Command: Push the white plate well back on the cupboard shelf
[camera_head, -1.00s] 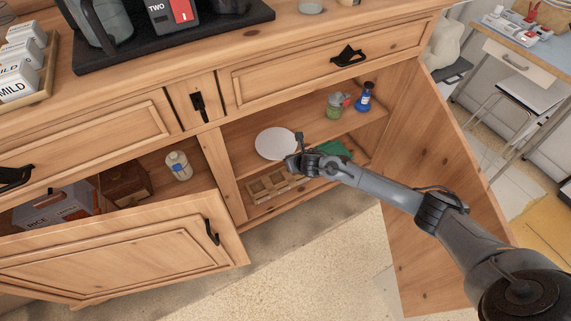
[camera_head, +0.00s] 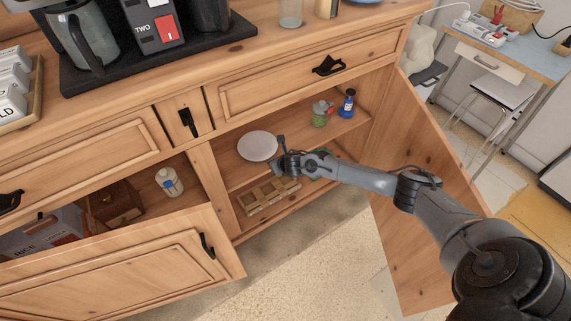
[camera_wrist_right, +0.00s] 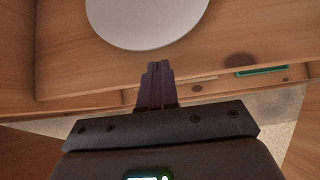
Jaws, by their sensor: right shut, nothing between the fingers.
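The white plate (camera_head: 258,146) lies on the upper shelf (camera_head: 232,173) inside the open right cupboard, near the shelf's left side. In the right wrist view the plate (camera_wrist_right: 146,22) is at the top, just ahead of my fingers. My right gripper (camera_head: 280,150) is at the plate's right front edge in the head view. In the right wrist view its fingers (camera_wrist_right: 157,70) are shut and empty, pointing toward the plate's near rim. Whether they touch the rim I cannot tell. My left gripper is not in view.
A green jar (camera_head: 320,114) and a blue bottle (camera_head: 347,104) stand further right on the shelf. A wooden compartment box (camera_head: 268,195) sits below. The open right door (camera_head: 415,190) flanks my arm. A white bottle (camera_head: 169,182) stands in the left compartment.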

